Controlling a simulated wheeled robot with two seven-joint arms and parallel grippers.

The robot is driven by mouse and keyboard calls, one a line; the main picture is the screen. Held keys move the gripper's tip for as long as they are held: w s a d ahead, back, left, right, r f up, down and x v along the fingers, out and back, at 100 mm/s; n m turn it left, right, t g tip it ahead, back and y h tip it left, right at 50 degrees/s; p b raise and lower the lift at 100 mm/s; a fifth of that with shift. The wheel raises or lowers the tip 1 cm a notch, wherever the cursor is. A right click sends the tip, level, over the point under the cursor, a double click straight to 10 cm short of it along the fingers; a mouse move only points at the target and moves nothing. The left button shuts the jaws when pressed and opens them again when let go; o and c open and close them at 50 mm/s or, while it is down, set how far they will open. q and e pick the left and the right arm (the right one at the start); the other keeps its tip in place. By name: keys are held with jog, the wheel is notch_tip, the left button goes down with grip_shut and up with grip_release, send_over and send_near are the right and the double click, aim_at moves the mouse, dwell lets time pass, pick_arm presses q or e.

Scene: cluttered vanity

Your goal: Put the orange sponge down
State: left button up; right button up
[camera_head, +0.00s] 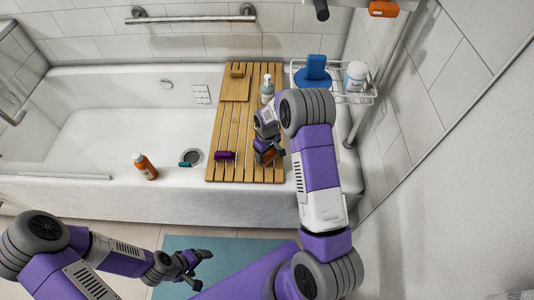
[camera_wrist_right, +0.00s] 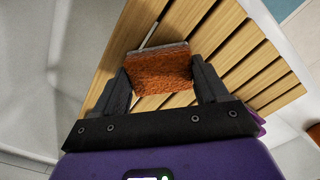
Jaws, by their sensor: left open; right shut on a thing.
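The orange sponge (camera_wrist_right: 160,72) is a rough orange-brown block with a greyish edge, held between the two fingers of my right gripper (camera_wrist_right: 162,82) in the right wrist view. In the head view my right gripper (camera_head: 268,152) is over the right front part of the slatted wooden bath board (camera_head: 220,130), with the sponge mostly hidden by it. I cannot tell whether the sponge touches the slats. My left gripper (camera_head: 194,268) is open and empty, low in front of the tub, above the blue-green mat (camera_head: 222,246).
On the board are a purple object (camera_head: 225,156), a pump bottle (camera_head: 267,88) and a small wooden block (camera_head: 237,72). A wire rack (camera_head: 298,72) holds a blue item (camera_head: 315,68) and a white jar (camera_head: 355,75).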

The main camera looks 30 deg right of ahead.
aim_at(267, 155)
jog(key=shift+f, duration=0.25)
jog(key=o, duration=1)
jog(key=shift+r, duration=0.1)
jog(key=shift+r, duration=0.1)
notch_tip(267, 155, up, 12)
jog(key=p, duration=0.3)
jog(key=shift+r+p, duration=0.1)
jog(key=shift+p, duration=0.3)
jog(key=s+a+f+m+y+p, duration=0.2)
jog(key=s+a+f+y, duration=0.1)
jog(key=s+a+f, duration=0.8)
jog(key=s+a+m, duration=0.1)
jog(key=s+a, duration=0.2)
jog(key=s+a+m+p, duration=0.1)
jog(key=s+a, duration=0.2)
jog(key=s, duration=0.1)
jog(key=s+a+m+y, duration=0.1)
jog(key=s+a, duration=0.2)
jog(key=s, duration=0.1)
jog(key=shift+s+f+t+p, duration=0.2)
jog(key=shift+f+t+p, duration=0.1)
jog(key=shift+f+p, duration=0.1)
